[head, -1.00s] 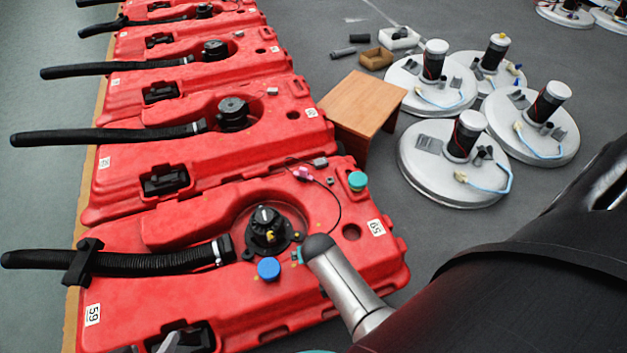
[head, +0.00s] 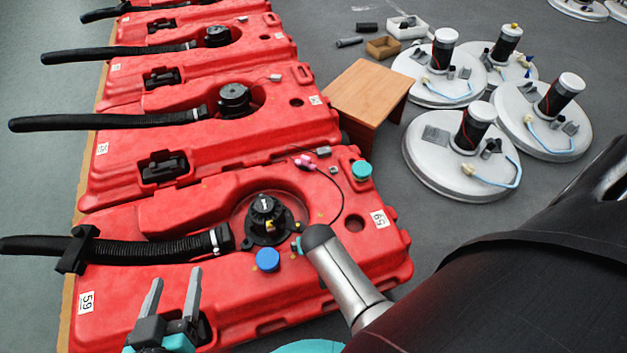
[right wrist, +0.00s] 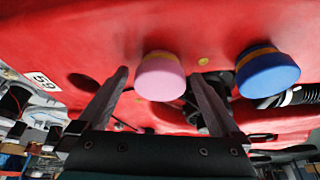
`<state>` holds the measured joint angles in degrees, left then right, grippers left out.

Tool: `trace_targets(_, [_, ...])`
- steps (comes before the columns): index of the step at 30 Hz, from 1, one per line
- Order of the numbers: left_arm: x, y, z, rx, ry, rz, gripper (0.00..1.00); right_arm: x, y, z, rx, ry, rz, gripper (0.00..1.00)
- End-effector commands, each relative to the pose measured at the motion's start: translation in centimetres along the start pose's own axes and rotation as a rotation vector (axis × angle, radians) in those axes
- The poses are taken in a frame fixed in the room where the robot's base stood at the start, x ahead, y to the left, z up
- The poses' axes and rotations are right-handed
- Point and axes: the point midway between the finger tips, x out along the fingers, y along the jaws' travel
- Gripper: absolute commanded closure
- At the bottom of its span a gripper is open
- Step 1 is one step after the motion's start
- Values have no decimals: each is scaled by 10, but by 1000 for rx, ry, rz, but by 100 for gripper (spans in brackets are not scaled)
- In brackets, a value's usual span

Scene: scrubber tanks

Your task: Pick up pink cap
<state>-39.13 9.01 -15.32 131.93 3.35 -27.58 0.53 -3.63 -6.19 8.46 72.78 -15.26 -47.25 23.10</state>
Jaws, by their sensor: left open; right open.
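The pink cap (right wrist: 160,77) shows in the right wrist view on the red tank (head: 220,292), with a yellow band at its base. My right gripper (right wrist: 160,82) is open, its two fingers on either side of the cap in that view; I cannot tell whether they touch it. The head view does not show the pink cap clearly; my right arm covers part of the tank. My left gripper (head: 174,290) is open and empty over the tank's near left part.
A blue cap (head: 268,260) sits near the black pump fitting (head: 265,220); it is right of the pink cap in the wrist view (right wrist: 267,72). A teal cap (head: 362,170) is at the tank's far corner. A wooden stool (head: 366,92) and white discs (head: 445,178) stand beyond.

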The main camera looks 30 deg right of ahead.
Motion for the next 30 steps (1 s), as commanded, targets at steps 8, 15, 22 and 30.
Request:
trace_targets(8, [1,8,-4,-13,81,20,32,4,-1,2,0,0,0,0])
trace_targets(15, [0,8,-4,-14,85,20,32,4,-1,2,0,0,0,0])
trace_targets(22, [0,8,-4,-14,85,20,32,4,-1,2,0,0,0,25])
trace_targets(30, [0,8,-4,-13,84,20,32,4,-1,2,0,0,0,55])
